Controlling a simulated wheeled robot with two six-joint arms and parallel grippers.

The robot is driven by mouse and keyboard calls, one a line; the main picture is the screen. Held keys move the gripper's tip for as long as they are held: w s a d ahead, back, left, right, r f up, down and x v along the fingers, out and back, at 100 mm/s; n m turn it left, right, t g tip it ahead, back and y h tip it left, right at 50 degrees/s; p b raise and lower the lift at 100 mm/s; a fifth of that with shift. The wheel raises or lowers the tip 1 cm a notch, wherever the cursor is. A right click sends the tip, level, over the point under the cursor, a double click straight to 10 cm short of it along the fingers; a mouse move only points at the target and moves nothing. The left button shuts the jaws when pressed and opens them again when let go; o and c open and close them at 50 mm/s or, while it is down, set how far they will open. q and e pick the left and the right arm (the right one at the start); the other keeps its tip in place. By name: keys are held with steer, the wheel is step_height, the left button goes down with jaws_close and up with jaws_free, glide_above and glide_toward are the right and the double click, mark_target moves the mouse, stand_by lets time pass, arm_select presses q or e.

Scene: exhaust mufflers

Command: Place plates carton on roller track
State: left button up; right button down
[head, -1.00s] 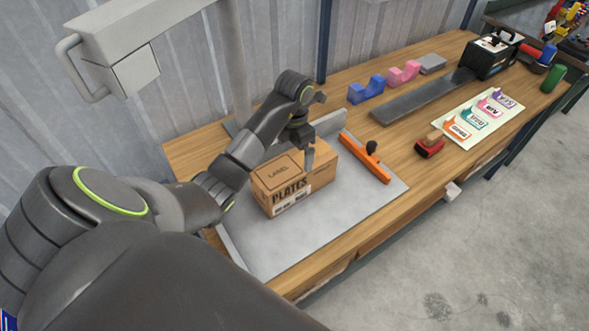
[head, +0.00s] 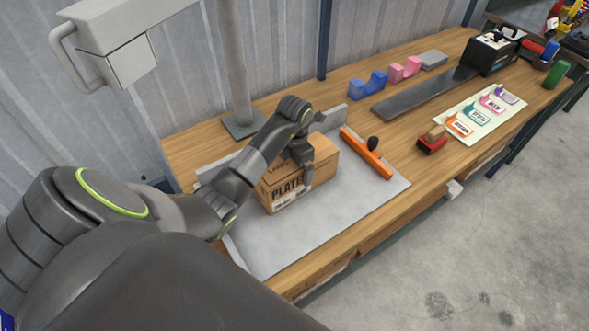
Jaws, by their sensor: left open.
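The plates carton (head: 322,162) is a brown cardboard box with "PLATES" printed on its front. It sits on a grey metal plate (head: 270,243) on the workbench. My left gripper (head: 307,180) is open and points down at the carton; a finger shows in front of the carton's front side and covers part of the print. I cannot tell whether it touches the carton, and the other finger is hidden. My right gripper is not in view. I cannot make out a roller track in this view.
An orange bar with a black knob (head: 367,155) lies right of the carton. Farther along are a red stamp (head: 432,143), a card with coloured labels (head: 480,115), a dark flat strip (head: 424,93) and blue (head: 367,86) and pink (head: 405,69) holders. A post (head: 238,70) stands behind.

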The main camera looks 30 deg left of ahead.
arm_select(q)
steer(key=c, duration=1.2)
steer(key=shift+w+r, duration=0.1)
steer(key=shift+c, duration=1)
